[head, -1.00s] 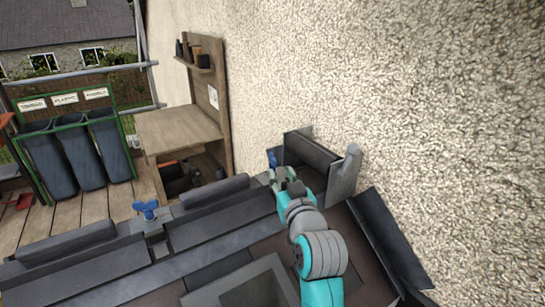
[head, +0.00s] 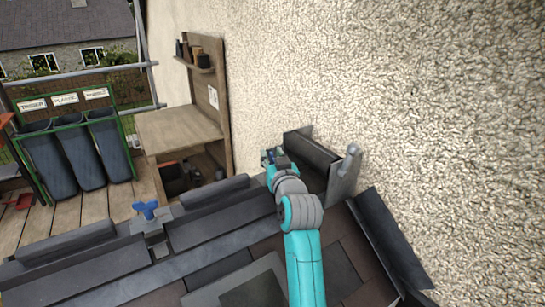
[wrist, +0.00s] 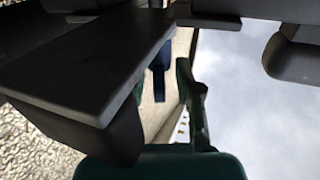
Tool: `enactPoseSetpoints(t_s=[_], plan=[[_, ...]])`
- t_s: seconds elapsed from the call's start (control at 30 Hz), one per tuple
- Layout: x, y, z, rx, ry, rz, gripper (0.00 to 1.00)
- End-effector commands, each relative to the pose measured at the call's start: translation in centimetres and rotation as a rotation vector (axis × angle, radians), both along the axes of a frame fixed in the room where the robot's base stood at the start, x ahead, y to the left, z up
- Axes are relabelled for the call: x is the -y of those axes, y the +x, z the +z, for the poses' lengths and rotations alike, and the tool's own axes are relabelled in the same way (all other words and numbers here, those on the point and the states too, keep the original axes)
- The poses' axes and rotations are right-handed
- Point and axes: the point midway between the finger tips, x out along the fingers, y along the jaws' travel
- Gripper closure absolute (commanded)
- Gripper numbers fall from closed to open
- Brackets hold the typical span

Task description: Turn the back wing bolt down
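The back wing bolt (head: 268,156) is blue and sits at the far end of the ridge by the wall, mostly hidden by my gripper in the head view. My gripper (head: 276,160) is right at it. In the wrist view the blue bolt (wrist: 158,84) shows between my teal fingers (wrist: 165,95), with pale gaps beside it; the left finger is partly hidden behind a dark slab. The fingers look apart, and I see no clear contact. Another blue wing bolt (head: 147,210) stands on the ridge nearer the left.
Dark ridge pieces (head: 210,194) line the roof edge. An upright grey metal piece (head: 320,160) and a grey post (head: 346,170) stand close right of my gripper, near the rough wall (head: 420,100). A wooden bench (head: 180,130) and bins (head: 80,155) are beyond.

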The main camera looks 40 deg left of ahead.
Motion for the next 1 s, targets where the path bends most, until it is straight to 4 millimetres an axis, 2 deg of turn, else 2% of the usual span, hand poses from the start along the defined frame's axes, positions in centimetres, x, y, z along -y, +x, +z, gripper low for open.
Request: enactPoseSetpoints(t_s=[0.07, 0.2, 0.67, 1.0], plan=[[0.01, -0.01, -0.01, 0.0, 0.0, 0.0, 0.66], [0.02, -0.01, -0.01, 0.0, 0.0, 0.0, 1.0], [-0.06, -0.09, -0.03, 0.0, -0.001, -0.029, 1.0], [-0.12, -0.13, 0.0, 0.001, -0.002, -0.181, 1.0]])
